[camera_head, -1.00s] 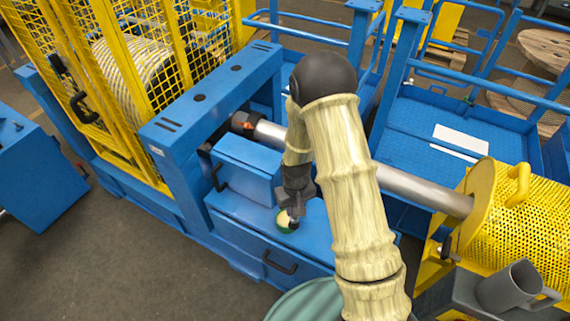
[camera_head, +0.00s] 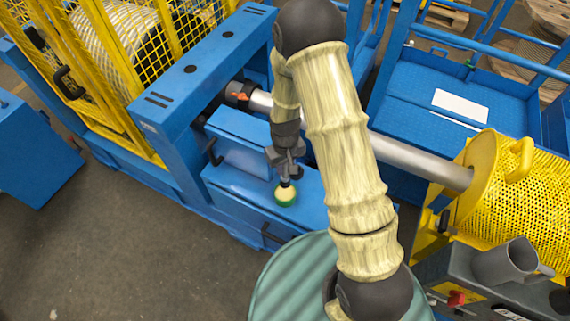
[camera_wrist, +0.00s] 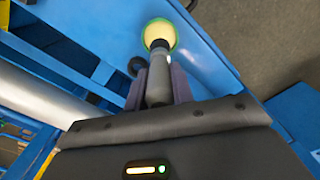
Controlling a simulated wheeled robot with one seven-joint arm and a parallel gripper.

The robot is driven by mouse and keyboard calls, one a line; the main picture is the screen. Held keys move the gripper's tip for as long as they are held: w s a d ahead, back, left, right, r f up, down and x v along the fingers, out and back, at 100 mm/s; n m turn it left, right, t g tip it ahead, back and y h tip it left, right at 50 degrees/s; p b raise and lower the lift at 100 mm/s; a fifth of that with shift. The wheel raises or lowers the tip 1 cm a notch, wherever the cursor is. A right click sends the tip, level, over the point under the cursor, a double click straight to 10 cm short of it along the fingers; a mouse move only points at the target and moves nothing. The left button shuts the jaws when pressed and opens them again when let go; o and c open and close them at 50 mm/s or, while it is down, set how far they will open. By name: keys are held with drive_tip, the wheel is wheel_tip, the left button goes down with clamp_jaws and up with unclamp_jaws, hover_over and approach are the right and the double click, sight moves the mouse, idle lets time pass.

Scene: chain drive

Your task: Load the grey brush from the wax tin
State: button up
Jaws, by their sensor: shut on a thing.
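The wax tin (camera_head: 286,197) is a small round green tin with cream wax, standing on the blue ledge (camera_head: 308,180) of the machine. It also shows at the top of the wrist view (camera_wrist: 170,27). My gripper (camera_head: 286,172) is directly above the tin, pointing down, and shut on the grey brush (camera_wrist: 158,88). The brush points at the wax and its lower end overlaps the wax in both views. I cannot tell whether its bristles touch the wax or hang just above it.
A blue box (camera_head: 240,143) stands behind the ledge, left of my gripper. A steel shaft (camera_head: 410,160) runs behind my arm to a yellow perforated guard (camera_head: 515,190). A grey mug (camera_head: 505,262) stands at the lower right. The floor (camera_head: 120,250) at left is clear.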

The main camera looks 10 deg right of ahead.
sight(285, 177)
drive_tip(key=shift+f+b, duration=1.75)
drive_tip(key=shift+f, duration=0.85)
drive_tip(key=shift+f+b, duration=0.4)
drive_tip(key=shift+f, duration=0.2)
idle(0.5)
drive_tip(key=shift+r+p, duration=2.7)
drive_tip(key=shift+r, duration=0.85)
drive_tip(key=w+d+f+m, duration=0.3)
drive_tip(key=d+f+m, duration=0.1)
drive_tip(key=d, duration=0.5)
drive_tip(key=shift+d+f, duration=0.2)
drive_tip(key=shift+f, duration=0.1)
